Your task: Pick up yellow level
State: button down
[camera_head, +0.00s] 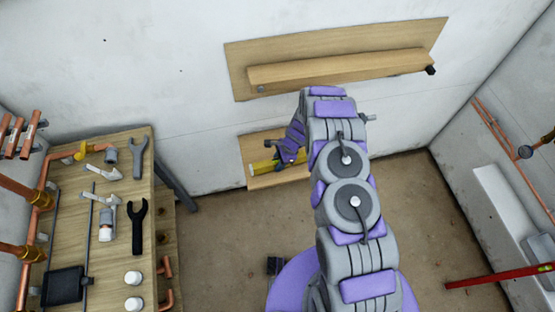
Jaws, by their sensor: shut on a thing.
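The yellow level (262,168) is in front of a small wooden panel low on the far wall, left of my arm. My gripper (287,157) is at the right part of the level and is shut on it. The fingers and the level's right end are partly hidden by the gripper body. I cannot tell whether the level still touches the wooden ledge behind it.
A wooden board with a long ledge (340,69) is on the wall above. A wooden bench (120,215) with wrenches, valves and white caps stands left. A red level (500,276) and copper pipes (500,130) are at right. The floor (415,215) between is clear.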

jog(key=s+d+r, duration=0.1)
jog(key=s+d, duration=0.1)
jog(key=s, duration=1.1)
jog(key=shift+s+d+r, duration=0.15)
jog(key=shift+s, duration=0.2)
